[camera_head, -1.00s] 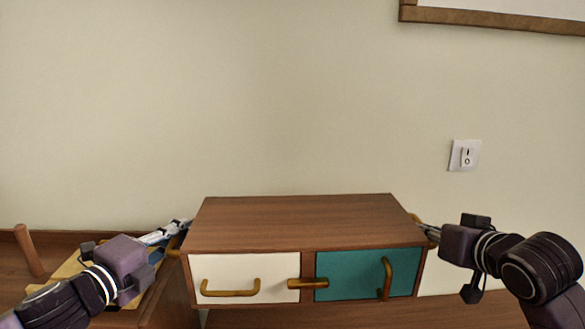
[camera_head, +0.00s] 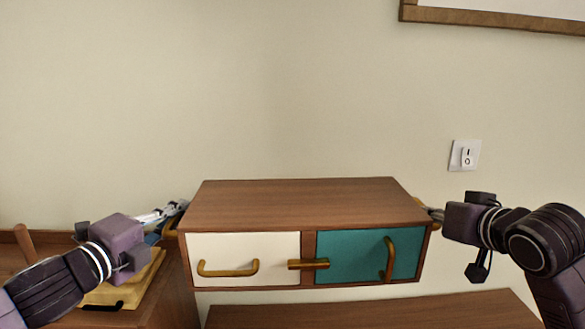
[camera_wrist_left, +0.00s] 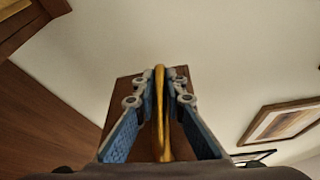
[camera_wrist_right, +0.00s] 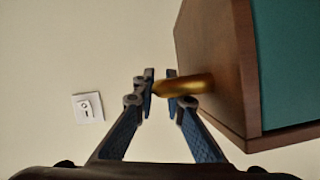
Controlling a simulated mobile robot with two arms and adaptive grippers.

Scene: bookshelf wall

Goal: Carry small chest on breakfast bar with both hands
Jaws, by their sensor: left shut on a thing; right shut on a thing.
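The small chest (camera_head: 300,205) is a brown wooden box with a white drawer front on the left, a teal door on the right and brass handles. In the head view it hangs level in the air, above a brown wooden surface. My left gripper (camera_head: 178,212) is at its left side. In the left wrist view the left fingers (camera_wrist_left: 160,95) are shut around a brass side handle (camera_wrist_left: 161,125). My right gripper (camera_head: 428,211) is at the right side. In the right wrist view its fingers (camera_wrist_right: 163,92) are closed at the other brass handle (camera_wrist_right: 190,86).
A brown wooden surface (camera_head: 370,311) lies below the chest. At left is another wooden piece of furniture with a yellow board (camera_head: 130,287) and an upright wooden peg (camera_head: 25,243).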

